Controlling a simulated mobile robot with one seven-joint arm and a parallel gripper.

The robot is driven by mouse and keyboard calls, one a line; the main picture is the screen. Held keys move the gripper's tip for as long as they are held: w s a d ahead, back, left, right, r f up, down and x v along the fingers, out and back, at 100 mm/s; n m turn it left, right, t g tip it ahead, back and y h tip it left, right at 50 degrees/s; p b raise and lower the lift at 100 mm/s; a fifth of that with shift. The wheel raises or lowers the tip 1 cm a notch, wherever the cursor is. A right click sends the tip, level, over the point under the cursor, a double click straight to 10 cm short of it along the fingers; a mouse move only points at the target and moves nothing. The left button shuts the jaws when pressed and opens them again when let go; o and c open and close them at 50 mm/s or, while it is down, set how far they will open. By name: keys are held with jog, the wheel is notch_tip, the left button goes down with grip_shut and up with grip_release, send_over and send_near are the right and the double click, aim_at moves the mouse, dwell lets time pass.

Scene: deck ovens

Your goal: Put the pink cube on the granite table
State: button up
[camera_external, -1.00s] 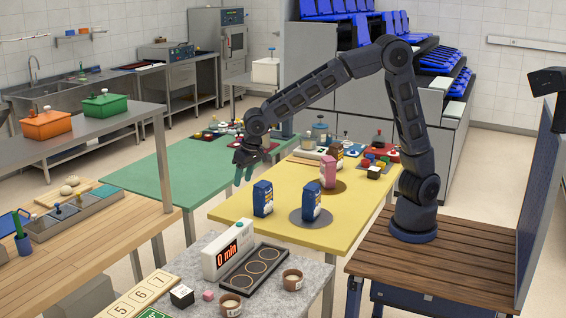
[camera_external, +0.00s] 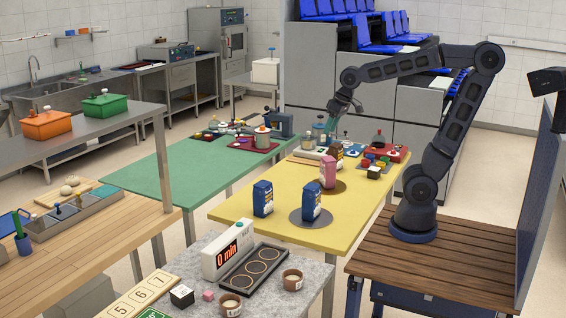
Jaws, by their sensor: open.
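A small pink cube (camera_external: 208,295) rests on the speckled grey granite table (camera_external: 314,268) at the bottom of the view. It sits between a black-and-white cube (camera_external: 182,296) and a brown cup (camera_external: 231,304), apart from my gripper.
The granite table also holds a timer reading "0 min" (camera_external: 228,250), a dark tray with rings (camera_external: 254,268), another cup (camera_external: 292,280) and number tiles (camera_external: 143,299). Blue bags (camera_external: 263,199) and a pink bag (camera_external: 328,173) stand on the yellow table. The green table (camera_external: 185,172) is mostly clear.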

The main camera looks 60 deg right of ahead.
jog(key=s+d+f, duration=0.1)
jog(key=s+d, duration=0.2)
jog(key=s, duration=0.3)
jog(key=s+d+f+h, duration=0.1)
jog(key=s+d, duration=0.2)
jog(key=s, duration=0.2)
jog(key=shift+s+f+t, duration=0.25)
jog(key=shift+s+t, duration=0.15)
